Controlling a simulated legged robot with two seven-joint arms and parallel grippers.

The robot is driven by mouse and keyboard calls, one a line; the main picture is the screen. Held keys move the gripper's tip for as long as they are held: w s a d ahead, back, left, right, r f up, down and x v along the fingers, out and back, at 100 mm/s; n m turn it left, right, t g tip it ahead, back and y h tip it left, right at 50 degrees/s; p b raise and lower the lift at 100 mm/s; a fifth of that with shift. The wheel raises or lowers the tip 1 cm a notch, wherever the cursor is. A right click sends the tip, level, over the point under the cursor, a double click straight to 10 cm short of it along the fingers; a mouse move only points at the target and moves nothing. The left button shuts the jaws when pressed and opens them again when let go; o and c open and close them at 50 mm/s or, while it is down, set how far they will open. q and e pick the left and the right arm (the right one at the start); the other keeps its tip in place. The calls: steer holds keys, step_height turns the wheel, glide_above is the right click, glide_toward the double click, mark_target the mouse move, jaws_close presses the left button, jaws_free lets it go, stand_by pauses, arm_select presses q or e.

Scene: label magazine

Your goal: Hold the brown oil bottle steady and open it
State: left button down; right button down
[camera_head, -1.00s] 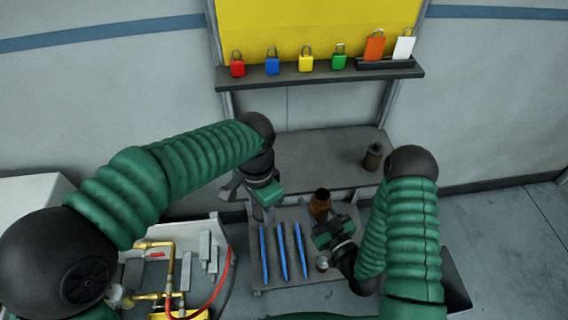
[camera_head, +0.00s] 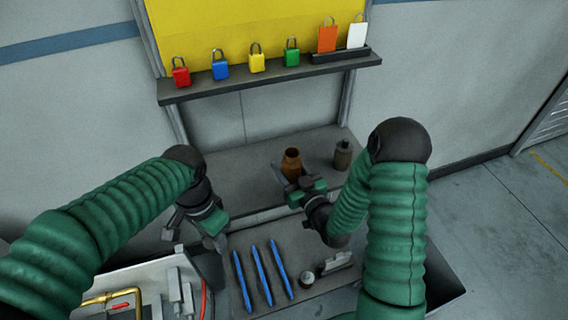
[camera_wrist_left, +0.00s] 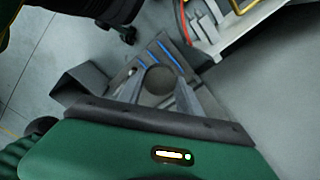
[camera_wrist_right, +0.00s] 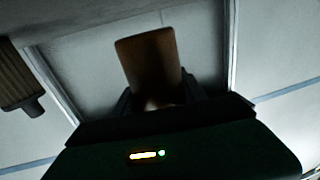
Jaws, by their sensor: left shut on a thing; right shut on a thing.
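The brown oil bottle (camera_head: 291,163) is upright, raised above the small panel, in front of the grey bench. My right gripper (camera_head: 297,184) is shut on its lower part. In the right wrist view, the brown bottle body (camera_wrist_right: 148,62) stands between the fingers. No dark cap shows on the bottle's mouth in the head view. My left gripper (camera_head: 215,242) is well to the left of the bottle, apart from it. In the left wrist view its fingers are around a dark round thing (camera_wrist_left: 158,80) that looks like the cap.
A second dark bottle (camera_head: 342,154) stands on the grey bench (camera_head: 235,175). Blue pens (camera_head: 262,272) and a small round gauge-like item (camera_head: 307,279) lie on the panel below. Padlocks (camera_head: 256,62) line a shelf (camera_head: 270,80). Brass pipes (camera_head: 105,298) are at lower left.

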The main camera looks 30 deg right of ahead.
steer(key=w+d+f, duration=0.1)
steer(key=w, duration=0.1)
steer(key=w+d+f, duration=0.1)
steer(key=w+f, duration=0.1)
steer(key=w+f+b, duration=0.1)
steer(key=shift+w+d+f, duration=0.15)
steer(key=shift+w+d, duration=0.25)
steer(key=c, duration=0.6)
jaws_free()
steer(key=shift+c, duration=0.2)
